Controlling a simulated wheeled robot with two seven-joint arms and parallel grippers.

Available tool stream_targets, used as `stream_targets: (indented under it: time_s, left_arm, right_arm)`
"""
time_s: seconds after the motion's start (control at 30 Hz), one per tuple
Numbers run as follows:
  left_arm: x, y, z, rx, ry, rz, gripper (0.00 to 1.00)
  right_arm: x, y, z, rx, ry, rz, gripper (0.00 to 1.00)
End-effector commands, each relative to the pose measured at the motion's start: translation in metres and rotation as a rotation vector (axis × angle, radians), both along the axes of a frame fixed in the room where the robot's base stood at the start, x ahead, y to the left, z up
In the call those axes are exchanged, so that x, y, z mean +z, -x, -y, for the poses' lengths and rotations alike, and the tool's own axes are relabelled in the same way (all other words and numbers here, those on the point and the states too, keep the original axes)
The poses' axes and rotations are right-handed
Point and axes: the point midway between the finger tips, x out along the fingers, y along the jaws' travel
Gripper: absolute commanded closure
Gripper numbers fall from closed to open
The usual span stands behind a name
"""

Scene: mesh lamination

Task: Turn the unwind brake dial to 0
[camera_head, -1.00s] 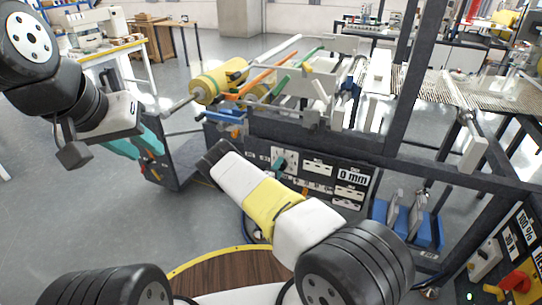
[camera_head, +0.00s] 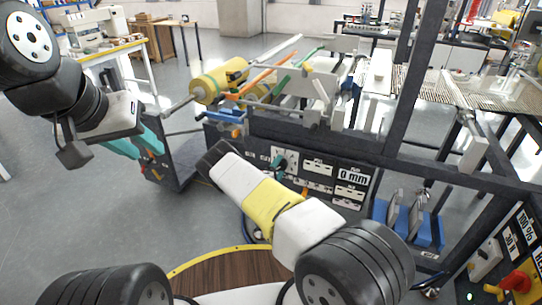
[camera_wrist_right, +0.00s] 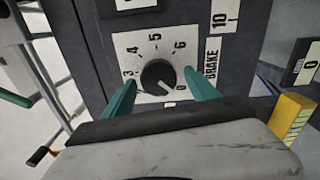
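The brake dial, a black knob (camera_wrist_right: 158,75) with a white pointer, sits on a white numbered plate (camera_wrist_right: 150,44) beside the word BRAKE in the right wrist view. The pointer is aimed down and right, towards the 0 near the plate's lower right corner. My right gripper (camera_wrist_right: 161,78) is open, with one teal finger on each side of the knob; contact is not clear. In the head view the dial plate (camera_head: 291,157) is on the dark front panel, with a teal fingertip beside it. My left gripper (camera_head: 137,145) is raised at the left, away from the dial; its finger gap is unclear.
The front panel carries a "0 mm" display (camera_head: 353,177) and several labels. A yellow roll (camera_head: 220,80) and rods sit above it. A blue stand (camera_head: 408,222) is at the right, below dark frame beams. A yellow block (camera_wrist_right: 292,118) is right of my right gripper.

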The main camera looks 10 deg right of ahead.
Motion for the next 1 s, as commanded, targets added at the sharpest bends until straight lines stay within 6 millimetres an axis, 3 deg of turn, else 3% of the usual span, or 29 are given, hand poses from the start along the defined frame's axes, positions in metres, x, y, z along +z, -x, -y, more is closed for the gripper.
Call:
stream_targets:
  time_s: [0.27,0.7,1.0]
  left_arm:
    - [0.0,0.0,0.0,0.0,0.0,0.0,0.66]
    - [0.0,0.0,0.0,0.0,0.0,0.0,0.66]
    - [0.0,0.0,0.0,0.0,0.0,0.0,0.66]
  right_arm:
    - [0.0,0.004,-0.003,-0.001,0.0,0.0,0.32]
    - [0.0,0.058,-0.04,0.001,0.0,0.0,0.32]
    - [0.0,0.065,-0.044,-0.001,0.0,0.001,0.32]
